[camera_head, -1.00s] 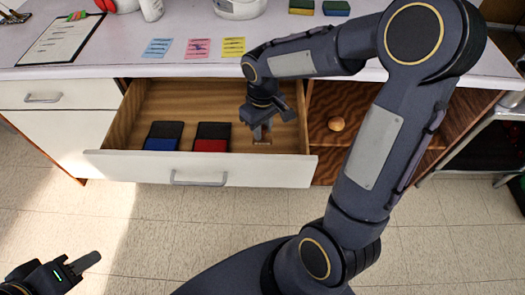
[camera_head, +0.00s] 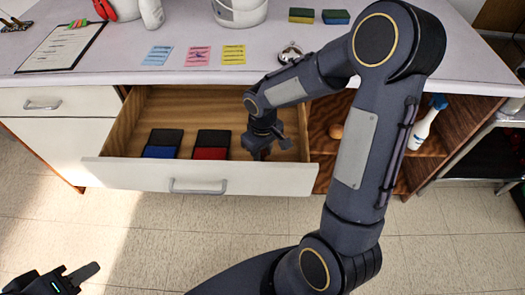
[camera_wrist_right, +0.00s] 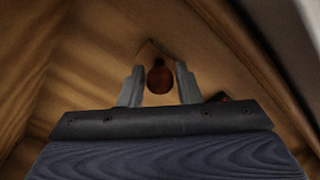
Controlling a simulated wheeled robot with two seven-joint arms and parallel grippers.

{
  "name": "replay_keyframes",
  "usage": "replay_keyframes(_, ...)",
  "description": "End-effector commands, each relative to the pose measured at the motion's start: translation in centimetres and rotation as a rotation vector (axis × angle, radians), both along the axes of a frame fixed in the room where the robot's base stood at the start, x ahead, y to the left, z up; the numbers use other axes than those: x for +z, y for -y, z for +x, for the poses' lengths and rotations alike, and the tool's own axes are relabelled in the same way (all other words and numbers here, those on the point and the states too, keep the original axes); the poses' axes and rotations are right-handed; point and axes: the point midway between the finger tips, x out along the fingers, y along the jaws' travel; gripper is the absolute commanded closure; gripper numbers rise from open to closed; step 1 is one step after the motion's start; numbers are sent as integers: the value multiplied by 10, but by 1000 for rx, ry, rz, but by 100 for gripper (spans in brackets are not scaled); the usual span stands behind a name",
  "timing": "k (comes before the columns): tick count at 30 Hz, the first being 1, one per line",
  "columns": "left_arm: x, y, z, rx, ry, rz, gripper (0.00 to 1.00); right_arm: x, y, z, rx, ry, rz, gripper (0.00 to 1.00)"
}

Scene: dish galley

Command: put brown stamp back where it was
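The brown stamp (camera_wrist_right: 159,76) shows in the right wrist view as a dark reddish-brown rounded knob. It is between the two fingers of my right gripper (camera_wrist_right: 159,88), with a narrow gap seen on each side, so the gripper looks open around it. In the head view my right gripper (camera_head: 262,154) points down into the right part of the open drawer (camera_head: 225,102) and hides the stamp. A blue ink pad (camera_head: 160,152) and a red ink pad (camera_head: 210,153) lie in the drawer, left of this gripper. My left gripper (camera_head: 80,278) is at the bottom left, away from the counter; its opening is unclear.
Blue (camera_head: 157,55), pink (camera_head: 197,55) and yellow (camera_head: 234,54) notes lie on the counter above the drawer. A clipboard (camera_head: 60,47), a bell (camera_head: 290,53) and two sponges (camera_head: 335,17) are there too. The shelf right of the drawer holds a spray bottle (camera_head: 427,122) and a round brown thing (camera_head: 336,131).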

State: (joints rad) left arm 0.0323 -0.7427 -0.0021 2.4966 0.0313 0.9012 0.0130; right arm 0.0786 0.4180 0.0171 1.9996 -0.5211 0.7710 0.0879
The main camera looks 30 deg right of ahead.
Motion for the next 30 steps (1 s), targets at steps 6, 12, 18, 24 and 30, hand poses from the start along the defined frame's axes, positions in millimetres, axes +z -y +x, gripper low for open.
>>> replay_keyframes(6,1,0,0,0,0,0,64,1,0,0,0,0,0,54)
replay_keyframes(12,3,0,0,0,0,0,64,3,0,0,0,0,0,54)
replay_keyframes(18,8,0,0,0,0,0,64,27,0,1,-1,6,-1,54)
replay_keyframes(24,14,0,0,0,0,0,64,72,0,1,-1,7,1,54)
replay_keyframes(30,18,0,0,0,0,0,64,107,0,1,1,4,1,54)
